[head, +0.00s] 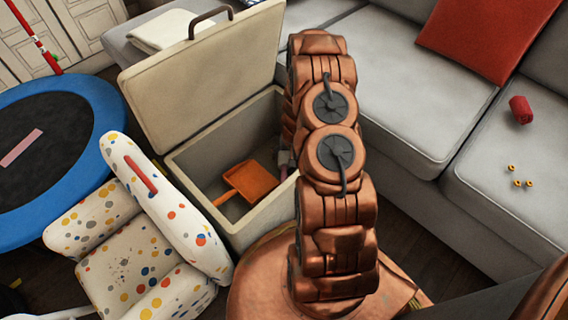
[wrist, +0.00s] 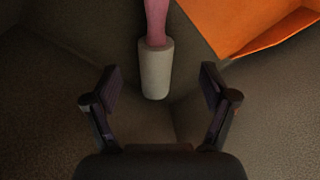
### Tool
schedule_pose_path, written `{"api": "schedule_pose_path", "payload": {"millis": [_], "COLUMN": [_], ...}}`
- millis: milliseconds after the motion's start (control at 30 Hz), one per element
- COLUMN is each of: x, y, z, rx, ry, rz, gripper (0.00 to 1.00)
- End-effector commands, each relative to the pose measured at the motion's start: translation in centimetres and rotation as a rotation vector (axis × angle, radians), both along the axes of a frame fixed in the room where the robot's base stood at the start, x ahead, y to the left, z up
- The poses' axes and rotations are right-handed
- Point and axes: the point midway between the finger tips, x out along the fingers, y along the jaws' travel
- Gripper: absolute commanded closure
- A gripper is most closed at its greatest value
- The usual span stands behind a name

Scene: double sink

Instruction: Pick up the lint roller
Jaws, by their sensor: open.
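The lint roller (wrist: 155,68) shows in the wrist view, with a pale grey roll and a pink handle reaching up out of the top of the frame. It lies inside the open storage box (head: 258,224), whose inside fills the wrist view. My gripper (wrist: 159,82) is open and empty. Its two dark fingers stand on either side of the roll's near end, apart from it, with gaps left and right. In the head view my arm reaches down into the box's right side and hides most of the gripper. I cannot make out the lint roller clearly there.
An orange dustpan (head: 252,181) lies in the box; it also shows in the wrist view (wrist: 245,22). The box lid (head: 205,80) stands raised behind. A spotted chair (head: 130,258) and blue-rimmed trampoline (head: 110,115) are left. A grey sofa (head: 410,105) is right.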

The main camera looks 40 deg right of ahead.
Motion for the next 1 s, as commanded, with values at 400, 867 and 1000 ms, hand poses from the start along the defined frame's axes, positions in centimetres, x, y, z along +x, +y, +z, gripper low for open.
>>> {"api": "schedule_pose_path", "payload": {"millis": [400,867,1000], "x": [0.2,1.1,1.1], "y": [0.0,0.0,0.0], "z": [-3.9,-8.2,-8.2], "rx": [-0.001,0.0,0.0], "ry": [0.005,0.003,0.003], "rz": [-0.004,-0.003,-0.003], "gripper": [0.16,0.16,0.16]}}
